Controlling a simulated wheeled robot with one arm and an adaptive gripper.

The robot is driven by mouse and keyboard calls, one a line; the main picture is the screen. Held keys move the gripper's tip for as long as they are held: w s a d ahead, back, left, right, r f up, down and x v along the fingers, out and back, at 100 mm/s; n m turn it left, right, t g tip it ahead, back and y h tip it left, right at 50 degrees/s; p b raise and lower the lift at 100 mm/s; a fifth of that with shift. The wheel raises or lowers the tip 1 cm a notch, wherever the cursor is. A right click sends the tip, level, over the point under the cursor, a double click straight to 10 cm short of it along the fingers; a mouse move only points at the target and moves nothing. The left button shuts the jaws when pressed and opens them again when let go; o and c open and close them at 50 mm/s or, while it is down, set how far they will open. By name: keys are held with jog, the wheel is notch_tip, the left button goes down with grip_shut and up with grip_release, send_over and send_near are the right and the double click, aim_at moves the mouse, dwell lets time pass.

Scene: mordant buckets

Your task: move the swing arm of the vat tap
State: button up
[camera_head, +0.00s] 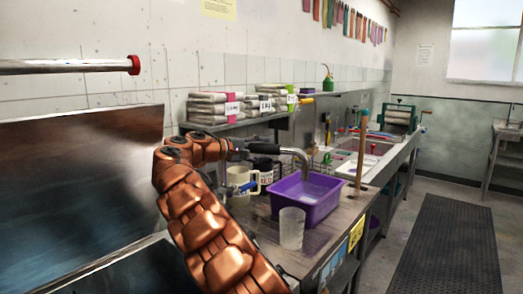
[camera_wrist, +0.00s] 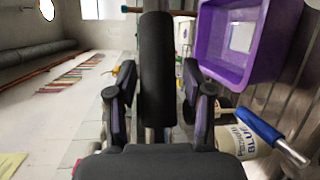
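What looks like the tap's swing arm has a dark sleeve (camera_head: 264,148) and a curved silver spout (camera_head: 300,155) over a purple tub (camera_head: 318,207). My gripper (camera_head: 240,150) is at the sleeve's near end, at the end of my copper-coloured arm. In the wrist view the black sleeve (camera_wrist: 157,65) runs lengthwise between the fingers of my gripper (camera_wrist: 157,68). A narrow gap shows on each side, so the fingers look open around it; contact deeper in is hidden. The purple tub (camera_wrist: 246,75) is to the right there. The tap's pivot is hidden.
A clear beaker (camera_head: 291,228) stands at the counter's front edge. A red-capped metal bar (camera_head: 70,66) is at upper left.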

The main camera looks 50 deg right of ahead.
jog(key=shift+o, duration=0.4)
jog(key=shift+r, duration=0.1)
jog(key=v, duration=0.7)
jog(key=shift+d, duration=0.1)
jog(key=shift+a, duration=0.3)
jog(key=shift+c, duration=0.4)
